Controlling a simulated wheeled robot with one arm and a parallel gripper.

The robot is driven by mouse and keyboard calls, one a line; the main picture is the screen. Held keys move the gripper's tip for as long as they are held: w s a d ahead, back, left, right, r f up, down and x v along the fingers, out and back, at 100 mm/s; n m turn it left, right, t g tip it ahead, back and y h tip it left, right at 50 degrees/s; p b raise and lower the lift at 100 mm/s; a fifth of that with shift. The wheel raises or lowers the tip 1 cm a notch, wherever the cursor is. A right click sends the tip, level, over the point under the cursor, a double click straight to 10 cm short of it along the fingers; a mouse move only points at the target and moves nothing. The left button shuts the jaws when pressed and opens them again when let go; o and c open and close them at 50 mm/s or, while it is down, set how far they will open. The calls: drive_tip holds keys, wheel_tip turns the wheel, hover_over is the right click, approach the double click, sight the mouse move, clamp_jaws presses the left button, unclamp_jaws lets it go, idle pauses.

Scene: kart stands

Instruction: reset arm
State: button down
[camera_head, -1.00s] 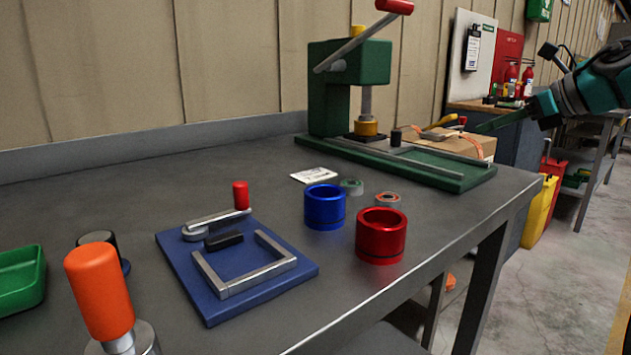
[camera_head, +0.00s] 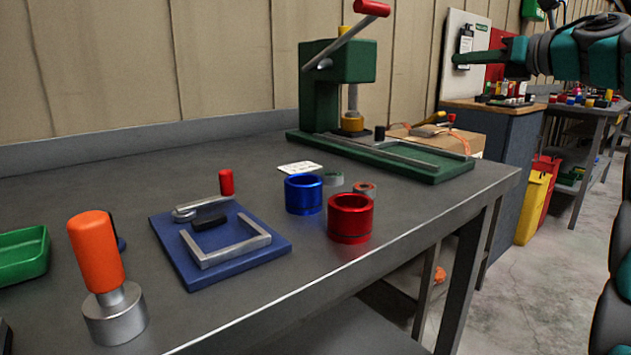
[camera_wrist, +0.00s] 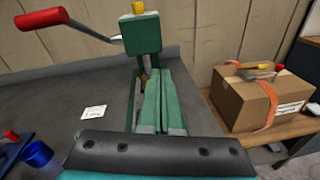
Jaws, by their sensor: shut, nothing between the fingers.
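My gripper (camera_head: 458,60) is at the upper right of the head view, raised in the air and pointing left, with its arm coming in from the right edge. In the wrist view its two green fingers (camera_wrist: 160,76) lie side by side, shut and empty. They overlap the green press (camera_wrist: 142,36) in that picture and hide part of its base. In the head view the press (camera_head: 340,70) stands at the back of the grey bench, apart from the gripper.
The bench (camera_head: 110,185) holds a blue clamp fixture (camera_head: 190,270), a blue cup (camera_head: 303,195), a red cup (camera_head: 350,218), an orange-handled tool (camera_head: 97,255) and a green tray (camera_head: 22,255). A cardboard box (camera_head: 465,142) sits behind the press. Open floor lies at right.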

drive_tip(key=d+r+m+t+h, duration=0.5)
drive_tip(key=r+m+t+h, duration=0.5)
drive_tip(key=m, duration=0.6)
drive_tip(key=s+d+f+m+g+h, duration=0.3)
drive_tip(key=d+f+m+g+h, duration=0.3)
drive_tip(key=f+m, duration=0.6)
drive_tip(key=s+a+f+m+g, duration=0.2)
drive_tip(key=s+f+m+g, duration=0.25)
drive_tip(key=f, duration=0.75)
drive_tip(key=s+a+f+m+g, duration=0.2)
drive_tip(key=s+f+m+g, duration=0.25)
drive_tip(key=f, duration=0.85)
drive_tip(key=s+a+f+m+g+y, duration=0.1)
drive_tip(key=s+a+f+g, duration=0.1)
drive_tip(key=s+a+f, duration=0.3)
drive_tip(key=s+a+f+m+g+y, duration=0.1)
drive_tip(key=s+a+f, duration=0.2)
drive_tip(key=s+f, duration=0.35)
drive_tip(key=s+a+f+g+y, duration=0.1)
drive_tip(key=s+a+f+g, duration=0.1)
drive_tip(key=s+a+f, duration=0.2)
drive_tip(key=s+a+f+m+g+y, duration=0.1)
drive_tip(key=s+a+f+g+y, duration=0.1)
drive_tip(key=s, duration=0.8)
drive_tip(key=s+a+f+g+y, duration=0.1)
drive_tip(key=s+a+f+g, duration=0.2)
drive_tip(key=s+a+f, duration=0.4)
drive_tip(key=shift+s+g, duration=0.4)
drive_tip(key=shift+s, duration=0.15)
